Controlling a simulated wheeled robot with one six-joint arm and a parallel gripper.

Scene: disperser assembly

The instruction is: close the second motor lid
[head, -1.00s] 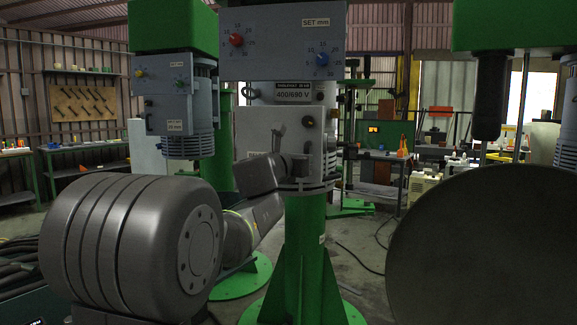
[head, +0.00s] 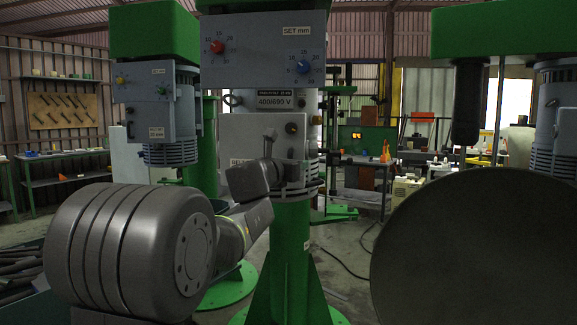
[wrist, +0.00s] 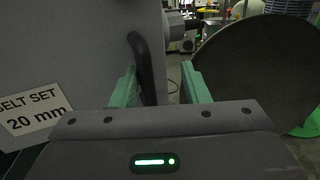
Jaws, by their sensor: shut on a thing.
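The second motor is on the middle green column (head: 289,250), under a grey box with red and blue knobs. Its grey lid (head: 240,133) faces me below the 400/690 V plate. In the wrist view the lid (wrist: 75,40) fills the left side, with a "BELT SET 20 mm" label (wrist: 33,113). My gripper (head: 270,148) is at the lid's front. In the wrist view my gripper (wrist: 160,78) has its green fingers around the lid's dark upright handle (wrist: 141,65) and is shut on it. The handle looks nearer the left finger. The grip contact is partly hidden.
Another motor unit (head: 163,105) on a green column stands at the left. A further unit (head: 552,110) stands at the right, behind a large dark disc (head: 485,250). A cable lies on the floor. Workbenches line the back.

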